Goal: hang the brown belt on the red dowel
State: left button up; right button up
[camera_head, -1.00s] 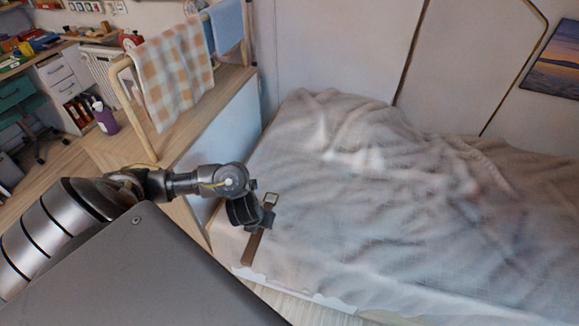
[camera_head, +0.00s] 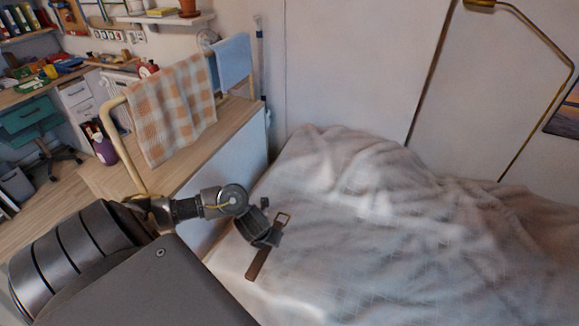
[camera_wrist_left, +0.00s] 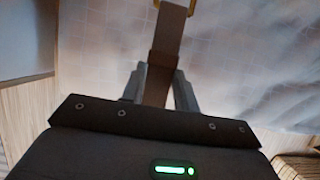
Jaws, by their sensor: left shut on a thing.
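The brown belt (camera_head: 258,264) is in my left gripper (camera_head: 270,236), over the near left corner of the bed. Its strap hangs below the jaws and its buckle end sticks up above them. In the left wrist view the belt (camera_wrist_left: 170,38) runs between the two fingers (camera_wrist_left: 158,88), with part of the brass-coloured buckle at the top edge. The left gripper is shut on the belt. I cannot make out a red dowel in either view. My right gripper is not in view.
The bed with a rumpled pale blanket (camera_head: 370,215) fills the right. A wooden rack (camera_head: 122,140) with a checked cloth (camera_head: 172,110) and a blue towel (camera_head: 233,60) stands at the left on a wooden top (camera_head: 238,112). A brass lamp (camera_head: 545,92) stands at the right wall.

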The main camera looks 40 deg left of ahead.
pick_arm(q)
jog(key=w+f, duration=0.2)
jog(key=w, duration=0.3)
jog(key=b, duration=0.3)
send_near(296, 243)
jog(key=shift+w+a+f, duration=0.45)
jog(key=shift+a+f, duration=0.1)
jog(key=shift+f, duration=0.05)
jog(key=shift+w+f, duration=0.15)
jog(key=shift+w, duration=0.05)
jog(key=x, duration=0.3)
jog(key=shift+d+f+b, duration=0.3)
jog(key=shift+d+b, duration=0.05)
jog(key=shift+b, duration=0.05)
jog(key=shift+f, duration=0.25)
jog(key=o, duration=1)
jog(key=shift+o, duration=0.3)
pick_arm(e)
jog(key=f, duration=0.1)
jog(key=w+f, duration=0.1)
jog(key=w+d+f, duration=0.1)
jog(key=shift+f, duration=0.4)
pick_arm(q)
jog(key=shift+f, duration=0.15)
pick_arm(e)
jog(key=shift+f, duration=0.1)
